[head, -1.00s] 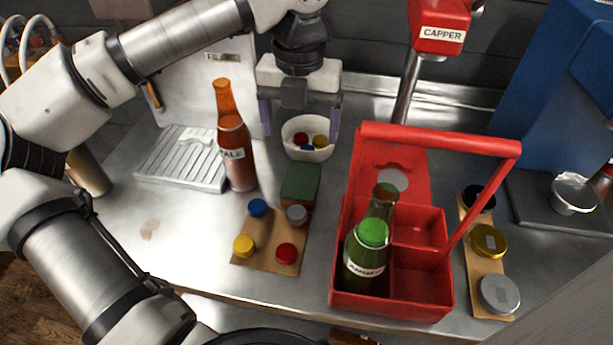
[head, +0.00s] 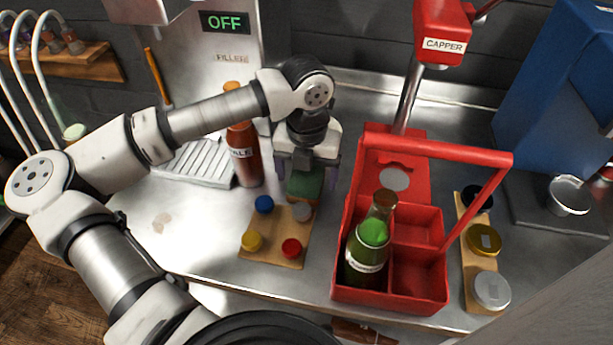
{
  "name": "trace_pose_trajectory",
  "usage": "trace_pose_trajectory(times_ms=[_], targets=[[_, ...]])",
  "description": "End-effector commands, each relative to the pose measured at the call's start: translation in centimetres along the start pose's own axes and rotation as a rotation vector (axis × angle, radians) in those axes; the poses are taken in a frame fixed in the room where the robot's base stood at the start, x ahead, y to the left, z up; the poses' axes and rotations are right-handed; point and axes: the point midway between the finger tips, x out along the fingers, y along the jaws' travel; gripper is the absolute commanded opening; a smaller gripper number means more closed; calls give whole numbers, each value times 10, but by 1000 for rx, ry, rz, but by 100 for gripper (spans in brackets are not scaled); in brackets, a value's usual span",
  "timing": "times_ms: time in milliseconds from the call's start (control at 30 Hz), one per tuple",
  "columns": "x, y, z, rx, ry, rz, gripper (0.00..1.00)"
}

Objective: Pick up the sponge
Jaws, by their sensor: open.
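The sponge (head: 304,187) is a dark green block on the metal counter, behind the small wooden board with coloured caps. My gripper (head: 305,178) points down over the sponge, with its purple fingers spread to the left and right of it. The gripper body hides the sponge's far part. I cannot tell whether the fingers touch the sponge.
The cap board (head: 272,252) lies just in front of the sponge. An amber bottle (head: 245,155) stands close on the left. A red carrier (head: 398,296) with a green bottle (head: 368,250) stands on the right. The front left counter is clear apart from a stain.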

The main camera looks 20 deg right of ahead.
Motion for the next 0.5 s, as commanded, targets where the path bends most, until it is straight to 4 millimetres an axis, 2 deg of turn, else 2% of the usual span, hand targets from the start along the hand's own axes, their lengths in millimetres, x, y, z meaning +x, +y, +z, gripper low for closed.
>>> trace_pose_trajectory(times_ms=[167, 500], targets=[[1, 0, 0, 0, 0, 0, 85], [0, 0, 0, 0, 0, 0, 41]])
